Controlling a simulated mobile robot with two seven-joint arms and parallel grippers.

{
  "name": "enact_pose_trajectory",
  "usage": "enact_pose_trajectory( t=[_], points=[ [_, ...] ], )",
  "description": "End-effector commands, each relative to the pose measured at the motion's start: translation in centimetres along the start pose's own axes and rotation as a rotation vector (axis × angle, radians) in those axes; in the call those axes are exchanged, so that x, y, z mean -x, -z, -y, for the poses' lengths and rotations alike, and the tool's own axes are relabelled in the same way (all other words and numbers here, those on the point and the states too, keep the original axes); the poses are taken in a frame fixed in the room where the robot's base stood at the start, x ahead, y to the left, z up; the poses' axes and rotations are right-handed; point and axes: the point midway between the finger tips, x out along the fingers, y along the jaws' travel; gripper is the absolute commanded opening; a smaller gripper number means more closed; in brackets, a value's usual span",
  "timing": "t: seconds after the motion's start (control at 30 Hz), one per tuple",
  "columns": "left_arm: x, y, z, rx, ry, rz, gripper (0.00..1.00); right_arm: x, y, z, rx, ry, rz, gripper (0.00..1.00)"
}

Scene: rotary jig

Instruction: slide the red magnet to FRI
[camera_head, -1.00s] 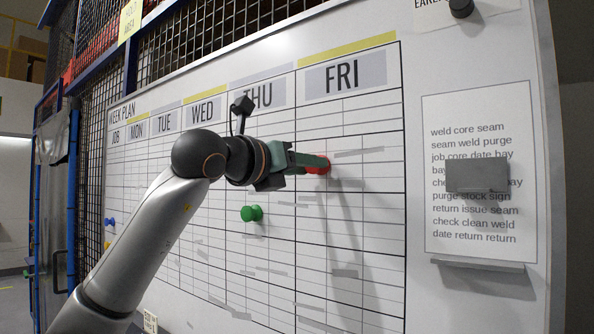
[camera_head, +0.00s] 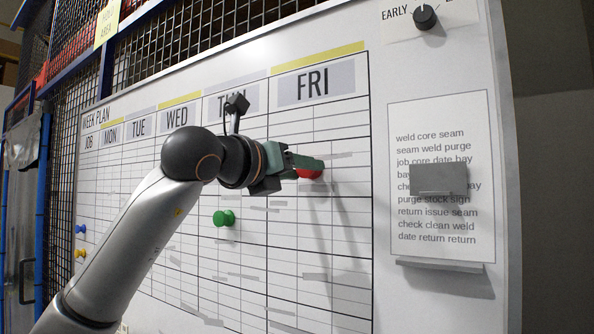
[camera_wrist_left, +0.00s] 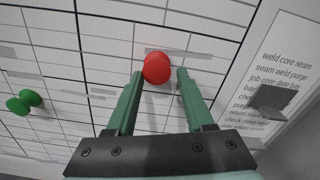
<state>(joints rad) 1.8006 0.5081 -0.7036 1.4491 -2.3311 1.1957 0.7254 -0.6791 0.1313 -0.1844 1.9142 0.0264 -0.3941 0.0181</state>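The red magnet (camera_head: 311,173) sits on the whiteboard inside the FRI column, below the FRI header (camera_head: 312,87), partly hidden by my left gripper. In the left wrist view the round magnet (camera_wrist_left: 157,68) lies between the fingertips. It is close to or touching the left finger, with a small gap to the right finger. My left gripper (camera_head: 307,164) has its green fingers around the magnet, close to the board; its open fingers also show in the left wrist view (camera_wrist_left: 159,76). My right gripper is not in view.
A green magnet (camera_head: 224,218) sits lower left, in the THU column. Blue (camera_head: 81,229) and yellow (camera_head: 79,253) magnets are at the far left. A grey block (camera_head: 438,179) covers part of the word sheet (camera_head: 440,130), above a small ledge (camera_head: 440,265). A black knob (camera_head: 425,16) is at top right.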

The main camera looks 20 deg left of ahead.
Motion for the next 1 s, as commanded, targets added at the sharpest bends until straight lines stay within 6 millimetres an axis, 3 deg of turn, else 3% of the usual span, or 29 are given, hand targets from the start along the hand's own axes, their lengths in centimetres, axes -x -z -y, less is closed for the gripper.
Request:
enact_pose_trajectory(
  t=[0.2,0.53,0.67,0.83,1.0],
  points=[
    [0.0,0.1,0.0,-0.001,0.001,-0.001,0.73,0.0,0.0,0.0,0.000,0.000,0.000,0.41],
    [0.6,0.1,-0.1,0.000,-0.002,0.001,0.73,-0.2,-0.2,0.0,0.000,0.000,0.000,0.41],
    [2.5,0.2,-0.2,-0.002,-0.002,0.004,0.73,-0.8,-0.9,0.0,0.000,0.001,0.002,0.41],
    [6.3,0.2,-0.2,-0.002,-0.002,0.005,0.73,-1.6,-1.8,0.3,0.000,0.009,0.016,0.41],
    [9.7,0.1,-0.1,-0.002,0.000,0.004,0.73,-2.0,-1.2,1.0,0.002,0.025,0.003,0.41]
  ],
)
